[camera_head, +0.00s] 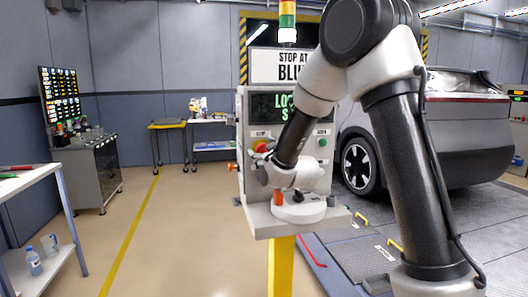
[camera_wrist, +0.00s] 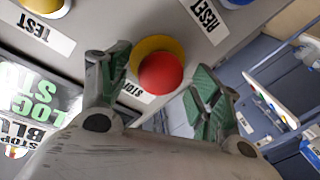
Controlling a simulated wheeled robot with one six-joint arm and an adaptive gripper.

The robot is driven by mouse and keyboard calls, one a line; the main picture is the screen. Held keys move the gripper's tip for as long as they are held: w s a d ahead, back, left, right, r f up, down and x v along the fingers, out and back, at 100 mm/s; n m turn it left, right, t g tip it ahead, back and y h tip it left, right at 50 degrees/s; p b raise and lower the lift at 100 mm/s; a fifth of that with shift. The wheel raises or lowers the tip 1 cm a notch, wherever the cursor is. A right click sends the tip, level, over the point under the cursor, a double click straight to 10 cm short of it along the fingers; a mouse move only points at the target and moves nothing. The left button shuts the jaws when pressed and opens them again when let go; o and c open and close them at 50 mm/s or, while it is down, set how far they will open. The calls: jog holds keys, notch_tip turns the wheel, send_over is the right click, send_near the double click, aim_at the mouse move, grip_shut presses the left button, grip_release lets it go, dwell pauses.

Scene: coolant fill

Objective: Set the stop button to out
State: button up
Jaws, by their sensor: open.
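The stop button (camera_wrist: 165,74) is a red mushroom cap on a yellow round base, set in a grey panel beside a partly hidden STOP label (camera_wrist: 133,90). In the wrist view my gripper (camera_wrist: 160,62) is open, with one green-padded finger on each side of the red cap. I see no clear contact between pads and cap. I cannot tell clearly whether the cap is pressed in or out.
The wrist view shows TEST (camera_wrist: 47,33) and RESET (camera_wrist: 205,18) labels near other buttons. The console (camera_head: 243,115) carries a screen, a green button (camera_head: 323,142) and a ledge (camera_head: 270,231) with small items.

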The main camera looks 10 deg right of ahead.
jog(key=shift+c, duration=0.5)
grip_shut()
jog(key=shift+s, duration=0.7)
jog(key=shift+o, duration=0.5)
grip_release()
jog(key=shift+s, duration=0.1)
jog(key=s+d, duration=0.1)
jog(key=s, duration=0.6)
jog(key=shift+s+d, duration=0.15)
